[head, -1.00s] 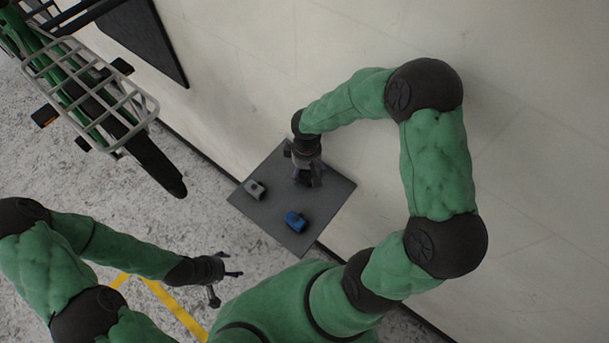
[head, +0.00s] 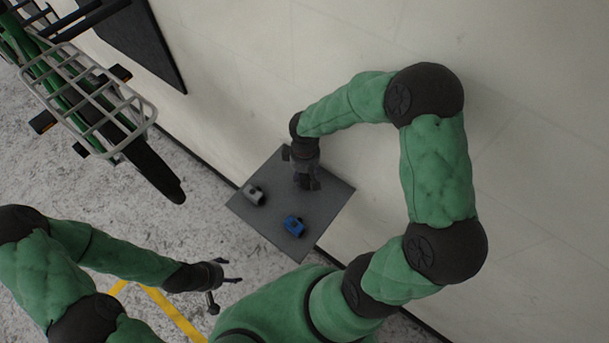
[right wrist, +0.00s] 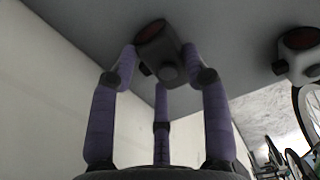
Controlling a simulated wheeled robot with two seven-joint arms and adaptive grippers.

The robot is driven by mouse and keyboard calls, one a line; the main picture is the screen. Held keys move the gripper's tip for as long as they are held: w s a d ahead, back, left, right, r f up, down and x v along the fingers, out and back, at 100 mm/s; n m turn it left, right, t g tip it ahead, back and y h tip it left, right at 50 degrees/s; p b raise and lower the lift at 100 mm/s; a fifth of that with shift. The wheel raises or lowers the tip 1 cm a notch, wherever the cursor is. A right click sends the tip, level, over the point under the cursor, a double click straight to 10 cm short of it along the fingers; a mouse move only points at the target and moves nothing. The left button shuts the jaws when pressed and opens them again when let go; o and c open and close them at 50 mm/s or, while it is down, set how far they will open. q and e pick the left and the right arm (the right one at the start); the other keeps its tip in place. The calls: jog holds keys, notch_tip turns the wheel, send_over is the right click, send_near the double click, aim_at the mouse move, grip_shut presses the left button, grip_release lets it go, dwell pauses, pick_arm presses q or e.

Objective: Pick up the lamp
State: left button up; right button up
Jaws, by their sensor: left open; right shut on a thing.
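In the right wrist view a dark grey lamp (right wrist: 158,48) with a reddish lens sits between the purple fingers of my right gripper (right wrist: 160,72). The gripper is shut on it. In the head view my right gripper (head: 307,183) points down at the back of the small dark table, and its hand hides that lamp. A grey lamp (head: 253,194) lies on the table's left side; a grey lamp with a red lens also shows in the right wrist view (right wrist: 299,55). A blue lamp-like object (head: 293,225) lies near the front corner. My left gripper (head: 227,292) is open and empty, away from the table.
The dark square table (head: 262,223) stands close to the pale wall (head: 270,80). A green cargo bike with a grey front rack (head: 88,95) stands at the upper left. A dark panel (head: 145,40) is on the wall. Yellow floor lines (head: 175,315) run near my left arm.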

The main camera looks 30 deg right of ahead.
notch_tip(320, 180, up, 2)
jog(key=shift+r, duration=0.15)
jog(key=w+a+r+b, duration=0.1)
jog(key=a+r+b, duration=0.1)
jog(key=a+r, duration=0.8)
jog(key=a, duration=0.4)
jog(key=shift+w, duration=0.4)
